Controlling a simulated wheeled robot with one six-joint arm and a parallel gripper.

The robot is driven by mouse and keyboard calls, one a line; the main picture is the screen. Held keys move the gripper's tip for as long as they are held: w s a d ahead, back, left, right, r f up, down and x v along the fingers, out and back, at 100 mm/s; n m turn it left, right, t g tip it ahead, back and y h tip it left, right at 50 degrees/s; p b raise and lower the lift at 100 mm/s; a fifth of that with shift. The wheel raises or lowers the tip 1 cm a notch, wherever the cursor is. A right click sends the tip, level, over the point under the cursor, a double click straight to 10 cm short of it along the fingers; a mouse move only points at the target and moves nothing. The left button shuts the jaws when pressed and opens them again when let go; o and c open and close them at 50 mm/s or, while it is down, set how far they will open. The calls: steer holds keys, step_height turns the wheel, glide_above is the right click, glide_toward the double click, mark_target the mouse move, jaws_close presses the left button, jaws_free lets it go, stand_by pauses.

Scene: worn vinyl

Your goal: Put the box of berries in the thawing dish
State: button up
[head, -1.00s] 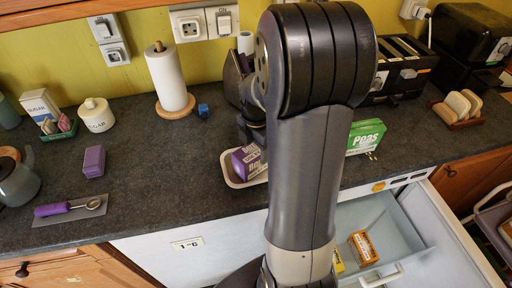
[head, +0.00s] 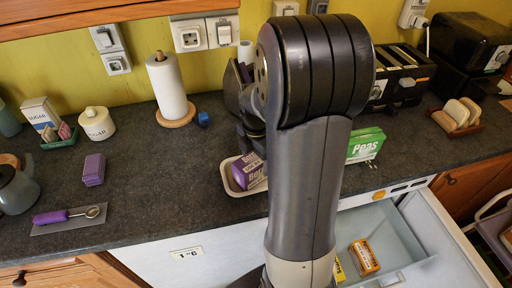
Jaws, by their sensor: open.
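The purple box of berries (head: 243,172), with white lettering, sits in the pale thawing dish (head: 230,188) on the counter. The box looks tilted against the dish; its right part is hidden behind my arm. The dish's right side is hidden too. My gripper (head: 252,140) shows only in part, dark, left of my arm and just behind and above the box. It is open and appears apart from the box, though the arm hides much of it.
A freezer drawer (head: 398,240) stands open at the lower right with an orange box (head: 364,257) inside. A green Peas box (head: 364,145) stands right of my arm. A paper towel roll (head: 167,88) and a purple block (head: 93,170) stand left.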

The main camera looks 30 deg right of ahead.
step_height(320, 180, up, 12)
steer(key=shift+b, duration=0.35)
steer(key=shift+c, duration=0.4)
